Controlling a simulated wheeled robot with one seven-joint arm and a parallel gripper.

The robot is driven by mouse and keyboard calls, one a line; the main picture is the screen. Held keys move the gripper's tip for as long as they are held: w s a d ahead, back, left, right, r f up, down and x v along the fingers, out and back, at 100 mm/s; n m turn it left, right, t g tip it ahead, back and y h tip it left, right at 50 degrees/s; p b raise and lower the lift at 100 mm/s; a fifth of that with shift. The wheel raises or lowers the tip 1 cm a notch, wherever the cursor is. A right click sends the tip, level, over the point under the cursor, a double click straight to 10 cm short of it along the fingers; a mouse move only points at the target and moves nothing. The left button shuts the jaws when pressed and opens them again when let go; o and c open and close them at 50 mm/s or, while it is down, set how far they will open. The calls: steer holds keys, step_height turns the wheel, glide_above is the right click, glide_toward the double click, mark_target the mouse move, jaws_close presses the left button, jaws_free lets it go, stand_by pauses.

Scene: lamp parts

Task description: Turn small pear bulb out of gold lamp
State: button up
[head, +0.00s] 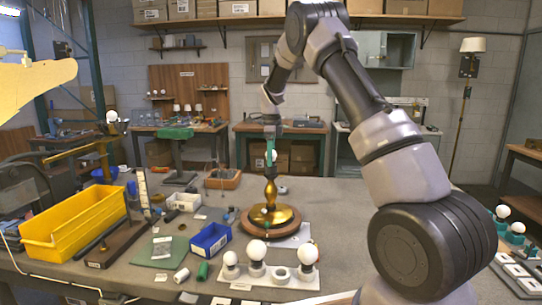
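The gold lamp (270,192) stands upright on a round wooden base (248,222) near the middle of the bench. A small white bulb (273,155) shows at the top of the lamp. My gripper (271,153) points straight down over the lamp, with its green fingers at the bulb. The bulb is partly hidden by the fingers. The view is too small to tell whether the fingers press on the bulb or stand open around it.
A white rack (268,281) with several round bulbs stands in front of the lamp. A small blue bin (210,240) and a large yellow bin (73,226) stand to the left. More bulbs in green holders (515,233) are at the right edge. Bench behind the lamp looks mostly clear.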

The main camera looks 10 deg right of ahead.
steer(key=c, duration=0.9)
steer(key=n, duration=0.7)
steer(key=shift+r, duration=0.1)
steer(key=shift+n, duration=0.8)
steer(key=n, duration=0.4)
steer(key=shift+n, duration=0.6)
